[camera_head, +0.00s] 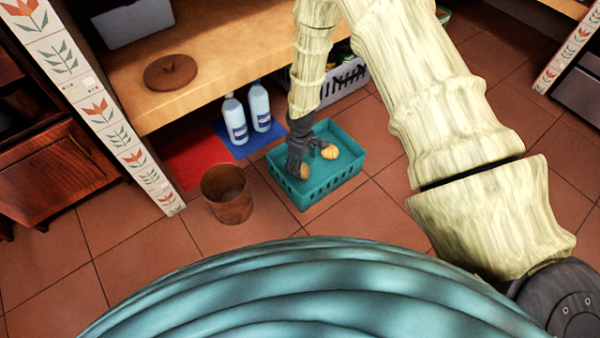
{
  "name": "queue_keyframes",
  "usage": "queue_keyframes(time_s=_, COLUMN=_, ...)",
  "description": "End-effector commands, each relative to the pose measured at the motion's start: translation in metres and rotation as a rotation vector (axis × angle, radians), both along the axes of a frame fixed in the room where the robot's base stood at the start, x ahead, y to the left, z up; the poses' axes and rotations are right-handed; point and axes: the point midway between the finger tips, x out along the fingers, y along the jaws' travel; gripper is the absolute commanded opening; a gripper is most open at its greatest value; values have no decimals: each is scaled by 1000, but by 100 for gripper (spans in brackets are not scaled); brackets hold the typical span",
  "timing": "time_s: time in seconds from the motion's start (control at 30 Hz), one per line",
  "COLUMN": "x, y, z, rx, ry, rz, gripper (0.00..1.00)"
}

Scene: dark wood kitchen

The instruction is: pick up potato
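A teal basket (345,178) stands on the tiled floor. Inside it lie a small brown, potato-like item (305,172) and a yellow-orange ridged item (330,152). My gripper (309,158) reaches down into the basket from above, with its dark fingers spread apart. One finger is close beside the brown item and the other is near the yellow-orange one. The fingers partly cover the brown item, and I cannot tell whether they touch it.
A rusty brown bin (227,194) stands left of the basket. Two white-blue bottles (234,120) stand behind it under a wooden counter (225,55). A grey crate (345,82) is behind the basket. Floor tiles at the front left are clear.

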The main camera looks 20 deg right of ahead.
Motion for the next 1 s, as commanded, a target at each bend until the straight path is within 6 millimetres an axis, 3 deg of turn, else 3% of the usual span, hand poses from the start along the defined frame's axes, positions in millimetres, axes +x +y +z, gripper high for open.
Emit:
queue_keyframes(time_s=0.17, x=1, y=-1, z=-8, rx=0, ry=0, rz=0, gripper=78)
queue_keyframes(time_s=0.6, x=5, y=-3, z=-52, rx=0, ry=-1, rz=-1, gripper=78)
queue_keyframes(time_s=0.87, x=5, y=-3, z=-53, rx=0, ry=-1, rz=-1, gripper=78)
queue_keyframes(time_s=0.9, x=5, y=-3, z=-53, rx=0, ry=-1, rz=-1, gripper=76)
queue_keyframes(time_s=1.0, x=5, y=-3, z=-53, rx=0, ry=-1, rz=-1, gripper=58)
